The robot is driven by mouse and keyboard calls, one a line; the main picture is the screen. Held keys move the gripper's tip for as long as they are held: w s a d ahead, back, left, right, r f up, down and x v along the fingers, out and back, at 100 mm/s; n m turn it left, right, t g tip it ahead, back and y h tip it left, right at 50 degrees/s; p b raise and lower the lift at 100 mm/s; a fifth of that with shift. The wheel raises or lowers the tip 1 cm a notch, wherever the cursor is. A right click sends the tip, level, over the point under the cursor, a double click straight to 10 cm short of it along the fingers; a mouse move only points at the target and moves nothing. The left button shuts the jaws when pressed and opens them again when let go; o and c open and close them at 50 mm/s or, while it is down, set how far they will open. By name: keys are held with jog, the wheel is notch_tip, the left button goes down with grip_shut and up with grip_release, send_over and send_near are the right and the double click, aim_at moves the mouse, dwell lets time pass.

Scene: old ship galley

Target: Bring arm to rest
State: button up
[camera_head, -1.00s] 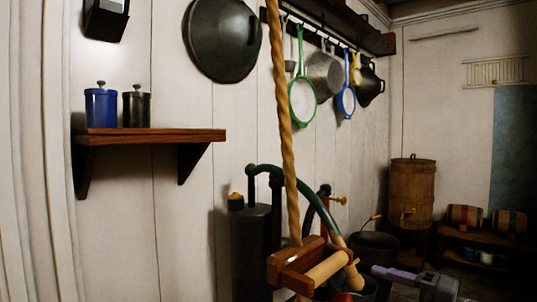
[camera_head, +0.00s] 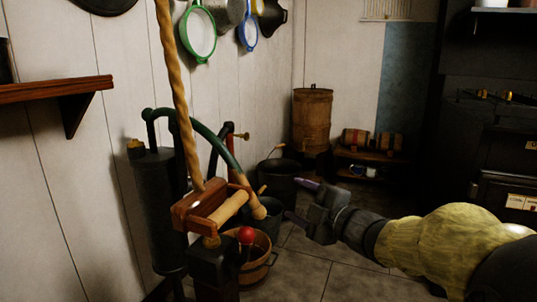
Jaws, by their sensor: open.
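My gripper (camera_head: 300,203) is at the centre right of the head view, at the end of my arm, which reaches in from the right edge in a yellow sleeve. Its two fingers stand apart and point left, and nothing shows between them. It is to the right of the wooden block (camera_head: 202,205) with the rope (camera_head: 176,90). From this angle I cannot tell how far it is from the dark bucket (camera_head: 278,180) behind it.
A black pump cylinder (camera_head: 158,205) with a green curved pipe stands left. A wooden tub (camera_head: 262,262) is on the floor below the block. A barrel (camera_head: 312,118) and low bench (camera_head: 372,158) stand at the back, a dark stove (camera_head: 500,160) at right. Tiled floor (camera_head: 335,275) is open in front.

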jog(key=s+d+f+m+g+h+p, duration=0.2)
jog(key=s+d+f+m+h+p, duration=0.15)
jog(key=d+m+h+p, duration=0.8)
jog(key=s+a+f+m+g+p, duration=0.1)
jog(key=s+f+m+g+p, duration=0.15)
jog(key=s+m+g, duration=0.4)
jog(key=s+a+f+m+g+p, duration=0.2)
jog(key=s+m+g+p, duration=0.15)
jog(key=s, duration=0.65)
notch_tip(320, 180, up, 37)
jog(key=t+p, duration=0.1)
jog(key=p, duration=3.6)
jog(key=shift+w+r, duration=0.15)
jog(key=shift+w, duration=0.15)
jog(key=shift+d+y, duration=0.1)
jog(key=shift+y, duration=0.15)
jog(key=shift+c, duration=0.4)
